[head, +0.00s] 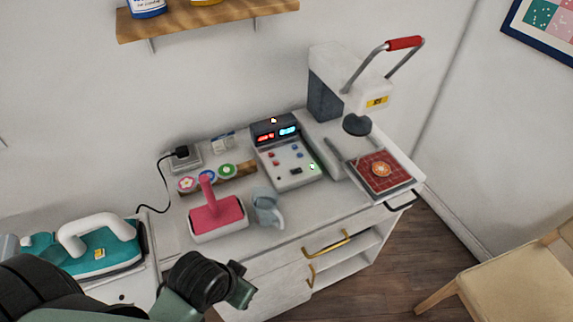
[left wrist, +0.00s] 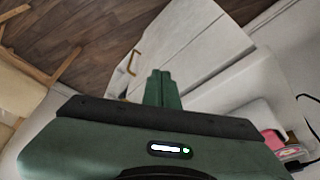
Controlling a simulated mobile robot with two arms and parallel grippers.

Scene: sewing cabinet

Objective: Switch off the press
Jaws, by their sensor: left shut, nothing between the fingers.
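The press (head: 325,90) stands at the back right of the white cabinet top, its red-gripped lever (head: 403,43) raised. A round patch lies on its red grid plate (head: 360,162), which sits out at the front. The control box (head: 287,155) beside it has lit red and blue displays, several small buttons, a dark switch (head: 295,170) and a green glowing spot (head: 312,167) at its front right. My left gripper (head: 243,292) is low in front of the cabinet, apart from the box. In the left wrist view its fingers (left wrist: 162,78) are together and empty. My right gripper is out of view.
A teal iron (head: 98,252) stands at the left. A chair (head: 520,285) is at the right. A wall shelf (head: 215,19) hangs above.

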